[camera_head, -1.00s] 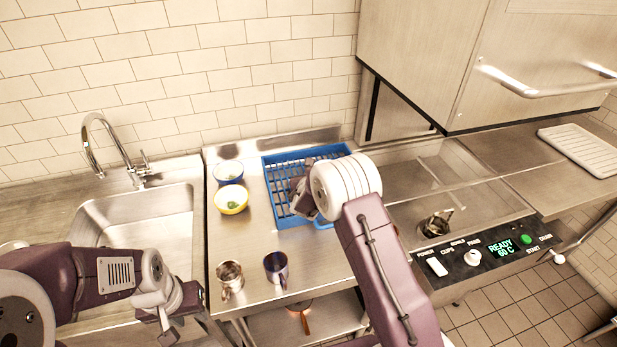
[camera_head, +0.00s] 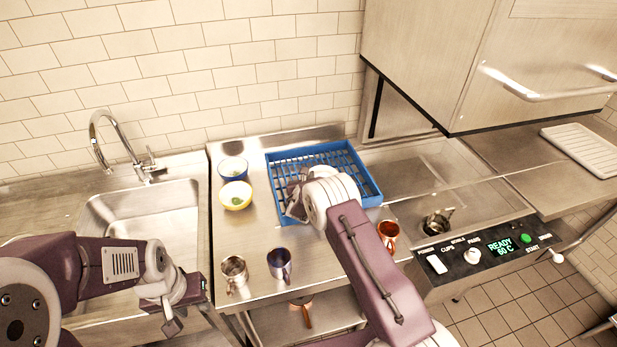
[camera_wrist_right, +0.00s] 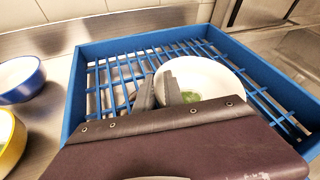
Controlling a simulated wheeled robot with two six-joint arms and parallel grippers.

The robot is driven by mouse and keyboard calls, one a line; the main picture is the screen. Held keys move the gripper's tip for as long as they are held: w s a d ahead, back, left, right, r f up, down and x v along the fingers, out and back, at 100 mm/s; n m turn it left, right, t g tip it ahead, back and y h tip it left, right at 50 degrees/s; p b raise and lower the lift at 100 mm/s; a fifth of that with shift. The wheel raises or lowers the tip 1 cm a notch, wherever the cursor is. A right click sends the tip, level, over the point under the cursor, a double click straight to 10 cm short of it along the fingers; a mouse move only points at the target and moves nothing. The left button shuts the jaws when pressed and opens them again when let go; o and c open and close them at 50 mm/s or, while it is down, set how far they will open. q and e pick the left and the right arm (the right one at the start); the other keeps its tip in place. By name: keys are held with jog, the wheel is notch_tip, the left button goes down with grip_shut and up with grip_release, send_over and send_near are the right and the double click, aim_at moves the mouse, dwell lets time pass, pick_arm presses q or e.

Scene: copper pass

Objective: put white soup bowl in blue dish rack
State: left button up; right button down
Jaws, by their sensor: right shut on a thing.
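The white soup bowl (camera_wrist_right: 222,76) is over or in the blue dish rack (camera_wrist_right: 75,108), with a green bit inside it. In the head view the bowl (camera_head: 322,170) is partly hidden behind my right wrist, inside the outline of the rack (camera_head: 372,190). My right gripper (camera_wrist_right: 160,88) is shut on the near left part of the bowl's rim. It also shows in the head view (camera_head: 294,196), at the rack's left part. I cannot tell whether the bowl touches the slats. My left gripper (camera_head: 172,318) hangs near the sink's front edge, away from the bowl; its jaw gap is unclear.
A blue bowl (camera_head: 232,168) and a yellow bowl (camera_head: 235,196) stand left of the rack. A metal cup (camera_head: 234,272), a dark blue mug (camera_head: 280,262) and a copper mug (camera_head: 388,232) stand nearer the front. The sink (camera_head: 140,215) is at left; a control panel (camera_head: 480,250) at right.

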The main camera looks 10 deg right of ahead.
jog(key=c, duration=1.4)
grip_release()
jog(key=shift+f, duration=0.1)
jog(key=shift+c, duration=0.2)
